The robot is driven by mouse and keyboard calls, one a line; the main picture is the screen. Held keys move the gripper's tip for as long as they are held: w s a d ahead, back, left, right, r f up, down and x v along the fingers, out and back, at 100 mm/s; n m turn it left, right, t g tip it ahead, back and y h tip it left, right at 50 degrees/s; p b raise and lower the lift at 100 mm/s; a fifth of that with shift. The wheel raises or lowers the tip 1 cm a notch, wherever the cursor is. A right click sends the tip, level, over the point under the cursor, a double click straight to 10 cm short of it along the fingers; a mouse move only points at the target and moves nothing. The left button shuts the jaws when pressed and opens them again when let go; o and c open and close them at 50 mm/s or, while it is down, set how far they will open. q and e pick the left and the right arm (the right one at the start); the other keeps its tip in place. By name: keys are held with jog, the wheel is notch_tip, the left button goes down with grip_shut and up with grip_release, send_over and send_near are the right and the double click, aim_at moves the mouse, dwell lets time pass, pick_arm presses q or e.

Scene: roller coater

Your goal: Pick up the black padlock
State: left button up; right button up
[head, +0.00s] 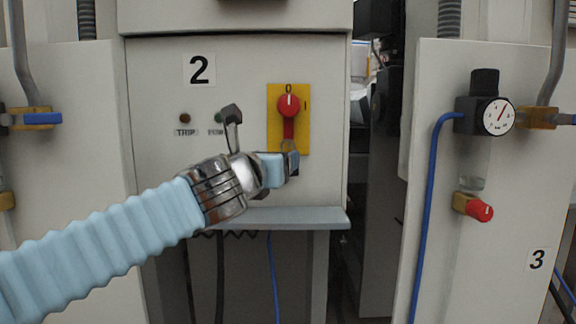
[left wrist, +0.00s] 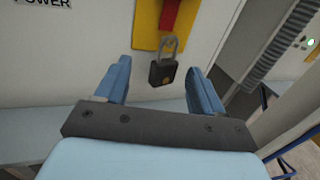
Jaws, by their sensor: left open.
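The black padlock (left wrist: 163,73) hangs in the left wrist view with its grey shackle up, at the lower edge of the yellow plate (left wrist: 152,20). The shackle is just under the red handle (left wrist: 178,15); whether it passes through the handle I cannot tell. My left gripper (left wrist: 157,82) is open, its two blue fingers apart to either side of the padlock's line and nearer the camera, not closed on it. In the head view my left gripper (head: 286,167) is in front of the panel below the red switch (head: 289,106) and hides most of the padlock. My right gripper is not in view.
The cabinet marked 2 (head: 160,110) has a narrow ledge (head: 310,217) below the gripper. A cabinet marked 3 (head: 490,270) with a gauge (head: 498,117), red knob (head: 480,210) and blue hose stands to the right, across a dark gap.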

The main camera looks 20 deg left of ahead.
pick_arm(q)
jog(key=w, duration=0.3)
jog(key=w+d, duration=0.1)
jog(key=w, duration=0.1)
jog(key=shift+w+r+p, duration=0.25)
jog(key=shift+w+p, duration=0.05)
jog(key=shift+p, duration=0.1)
jog(key=c, duration=1)
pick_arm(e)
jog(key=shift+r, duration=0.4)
pick_arm(q)
jog(key=shift+r, duration=0.1)
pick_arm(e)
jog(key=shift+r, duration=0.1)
